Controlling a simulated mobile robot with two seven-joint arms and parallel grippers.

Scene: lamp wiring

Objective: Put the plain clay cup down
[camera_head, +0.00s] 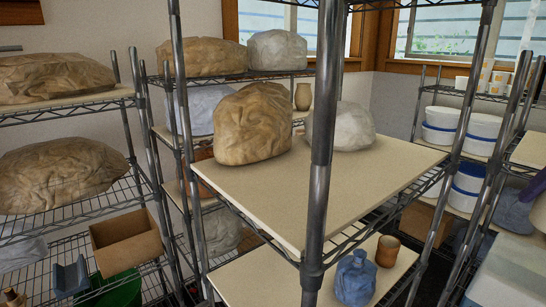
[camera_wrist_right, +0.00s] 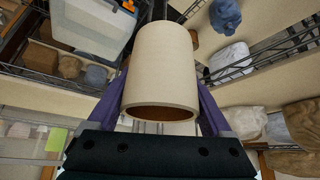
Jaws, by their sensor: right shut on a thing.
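The plain clay cup (camera_wrist_right: 160,68) is cream outside and brown inside. It fills the middle of the right wrist view, with its open rim toward the camera. My right gripper (camera_wrist_right: 162,92) is shut on it, with one purple finger on each side of its wall. The cup is held clear, with shelves visible around and beyond it. My left gripper is not in view.
A pale shelf board (camera_head: 330,190) has free room at its front; bagged brown (camera_head: 252,125) and white (camera_head: 341,126) lumps stand at its back. Below are a blue jug (camera_head: 355,280) and brown cup (camera_head: 387,251). A metal post (camera_head: 320,150) stands in front. White tubs (camera_head: 478,135) stand right.

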